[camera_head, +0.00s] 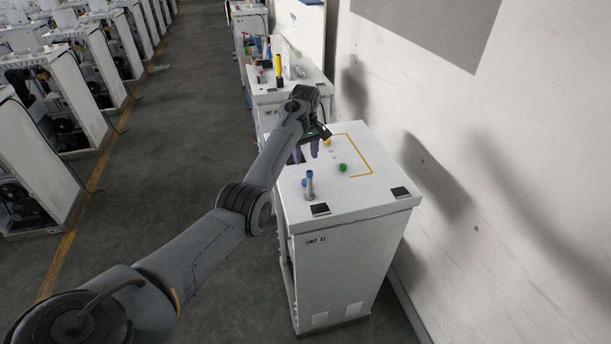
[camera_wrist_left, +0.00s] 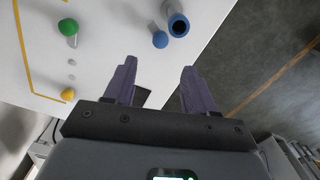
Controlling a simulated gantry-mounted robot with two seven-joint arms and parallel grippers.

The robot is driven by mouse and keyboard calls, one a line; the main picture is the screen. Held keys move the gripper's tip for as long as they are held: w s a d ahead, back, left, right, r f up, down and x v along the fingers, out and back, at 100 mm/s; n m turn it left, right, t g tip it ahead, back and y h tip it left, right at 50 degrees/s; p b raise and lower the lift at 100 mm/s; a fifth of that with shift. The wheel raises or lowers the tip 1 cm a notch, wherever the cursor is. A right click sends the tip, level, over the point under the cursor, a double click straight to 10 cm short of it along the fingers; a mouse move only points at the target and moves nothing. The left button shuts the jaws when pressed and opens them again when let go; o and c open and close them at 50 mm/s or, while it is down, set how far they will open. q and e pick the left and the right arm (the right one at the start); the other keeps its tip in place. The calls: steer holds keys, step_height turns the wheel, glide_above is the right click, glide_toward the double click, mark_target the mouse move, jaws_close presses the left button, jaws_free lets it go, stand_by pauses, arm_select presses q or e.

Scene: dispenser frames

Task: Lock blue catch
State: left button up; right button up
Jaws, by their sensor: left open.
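In the left wrist view the small round blue knob (camera_wrist_left: 160,40) lies just beyond my fingertips, beside the blue-topped cylinder (camera_wrist_left: 178,24), whose top shows a dark opening. Which blue part is the catch, I cannot tell. My left gripper (camera_head: 308,152) is over the unit's far left part, its purple fingers pointing down. In the wrist view the left gripper (camera_wrist_left: 160,64) is open with nothing between the fingers. My right gripper is not in view.
A green knob (camera_head: 343,167) and a yellow knob (camera_head: 327,141) stand on the same top, near a yellow painted line (camera_head: 365,157). Black pads (camera_head: 401,192) sit at the near corners. A wall (camera_head: 500,180) is close on the right; the aisle floor (camera_head: 170,150) is open on the left.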

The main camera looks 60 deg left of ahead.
mark_target(305, 180)
arm_select(q)
step_height(305, 180, down, 9)
steer(key=shift+r+p, duration=0.2)
steer(key=shift+p, duration=0.6)
steer(key=shift+f, duration=0.85)
steer(key=shift+c, duration=0.4)
jaws_close()
